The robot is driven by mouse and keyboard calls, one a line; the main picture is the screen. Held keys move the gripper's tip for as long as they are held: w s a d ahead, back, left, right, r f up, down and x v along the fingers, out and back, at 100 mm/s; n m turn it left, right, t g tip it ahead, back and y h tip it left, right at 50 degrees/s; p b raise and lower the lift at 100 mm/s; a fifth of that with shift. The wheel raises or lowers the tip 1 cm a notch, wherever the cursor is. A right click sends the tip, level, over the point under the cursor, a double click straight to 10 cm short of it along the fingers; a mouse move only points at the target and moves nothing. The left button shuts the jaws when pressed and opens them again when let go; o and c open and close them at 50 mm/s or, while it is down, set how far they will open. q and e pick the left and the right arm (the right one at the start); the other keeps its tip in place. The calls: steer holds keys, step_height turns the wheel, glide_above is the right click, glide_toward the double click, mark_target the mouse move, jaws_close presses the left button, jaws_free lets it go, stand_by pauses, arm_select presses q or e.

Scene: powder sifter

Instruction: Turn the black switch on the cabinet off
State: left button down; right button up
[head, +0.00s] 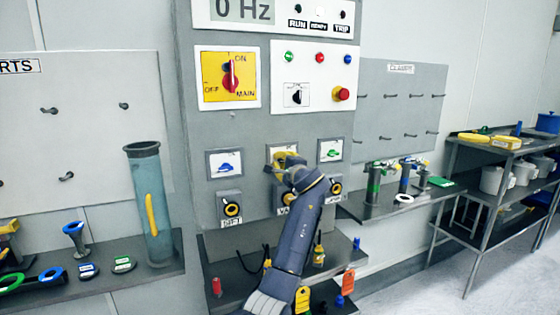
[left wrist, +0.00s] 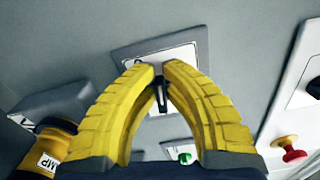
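The grey cabinet (head: 270,125) stands in the middle of the head view. My left gripper (head: 284,158) is at the middle of three small white plates on its front, hiding most of that plate. In the left wrist view, the yellow fingers (left wrist: 159,70) are nearly together at the tips, with a small black switch (left wrist: 161,97) filling the narrow gap between them. Its white plate (left wrist: 180,55) shows behind the fingers. The switch itself is hidden in the head view. My right gripper is not in view.
A blue switch (head: 225,167) and a green switch (head: 333,153) flank the middle plate. Yellow-ringed knobs, one being (head: 232,209), sit below. Above are a red main switch (head: 230,80), a black selector (head: 297,95) and a red button (head: 341,94). A clear tube (head: 143,200) stands left.

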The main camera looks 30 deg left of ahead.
arm_select(q)
steer(key=shift+f+n, duration=0.2)
steer(key=shift+n, duration=0.7)
steer(key=c, duration=1.5)
jaws_free()
steer(key=shift+w, duration=0.1)
steer(key=v, duration=1.2)
